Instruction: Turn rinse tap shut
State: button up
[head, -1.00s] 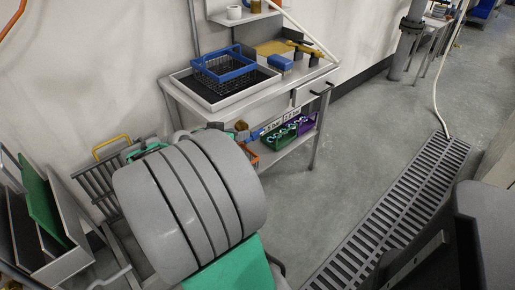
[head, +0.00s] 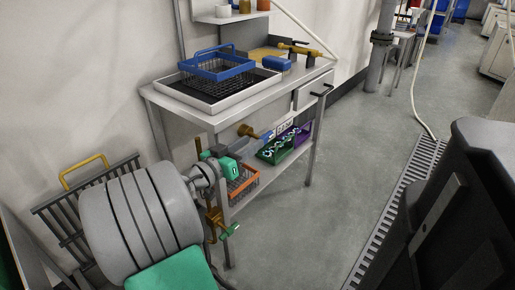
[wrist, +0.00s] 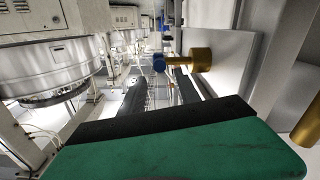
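A brass fitting with a blue end (head: 255,132) shows in front of the bench in the head view. In the wrist view a brass fitting with a blue end (wrist: 192,61) stands out from a pale panel, just beyond my fingers. A second brass fitting with green ends (head: 217,222) is lower, beside my arm. I cannot tell which is the rinse tap. My gripper (wrist: 158,88) shows two dark fingers apart with nothing seen between them, above its green and black body. In the head view my grey and green arm partly hides that area.
A steel bench (head: 225,112) carries a blue wire basket (head: 218,66) in a tray. Its lower shelf holds an orange basket (head: 243,184) and green and purple crates. A dark rack (head: 65,205) stands left. Floor right of the bench is clear up to the drain grating (head: 408,180).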

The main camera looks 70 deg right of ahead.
aim_at(273, 133)
jog(key=x, duration=0.2)
jog(key=f+b+x, duration=0.1)
jog(key=x, duration=0.2)
jog(key=b+x, duration=0.1)
jog(key=x, duration=0.2)
jog(key=shift+f, duration=0.4)
jog(key=shift+c, duration=0.5)
grip_shut()
